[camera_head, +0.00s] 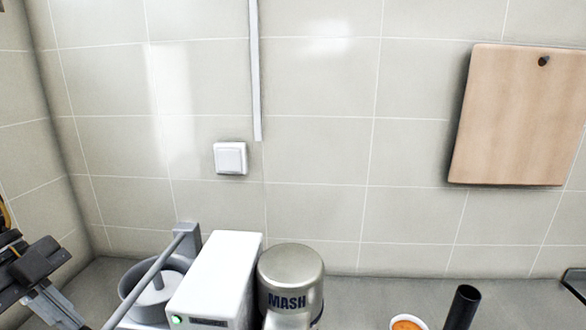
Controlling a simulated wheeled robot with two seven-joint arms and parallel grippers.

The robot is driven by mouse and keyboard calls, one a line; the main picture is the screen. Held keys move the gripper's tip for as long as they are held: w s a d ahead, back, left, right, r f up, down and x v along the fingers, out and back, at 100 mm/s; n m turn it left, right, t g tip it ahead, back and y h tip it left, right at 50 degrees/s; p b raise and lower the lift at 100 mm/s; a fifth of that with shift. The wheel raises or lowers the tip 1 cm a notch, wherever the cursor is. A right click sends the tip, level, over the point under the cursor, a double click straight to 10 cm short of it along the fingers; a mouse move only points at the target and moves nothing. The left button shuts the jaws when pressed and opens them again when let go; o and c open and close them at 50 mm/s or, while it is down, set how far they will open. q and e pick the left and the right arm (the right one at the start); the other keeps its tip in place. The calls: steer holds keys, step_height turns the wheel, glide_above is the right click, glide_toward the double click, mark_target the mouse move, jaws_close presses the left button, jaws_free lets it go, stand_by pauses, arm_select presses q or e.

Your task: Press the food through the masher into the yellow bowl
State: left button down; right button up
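A grey pot-like vessel (130,278) with a round plunger piece (152,297) inside stands at the lower left. A long grey lever (146,286) slopes across it from a post; this looks like the masher. A silver canister (290,266) marked "MASH" stands to the right. No yellow bowl can be made out. Dark jointed parts that appear to be my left gripper (35,262) are at the left edge, apart from the vessel; its fingers cannot be read clearly. My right gripper is not in view.
A white box (217,276) with a green light stands between vessel and canister. A small cup of orange content (406,324) and a black cylinder (463,305) are cut off below. A wooden board (517,115) hangs on the tiled wall.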

arm_select(q)
steer(key=shift+r+p, duration=0.5)
steer(key=shift+r, duration=0.2)
steer(key=shift+r+p, duration=1.65)
steer(key=shift+r, duration=0.65)
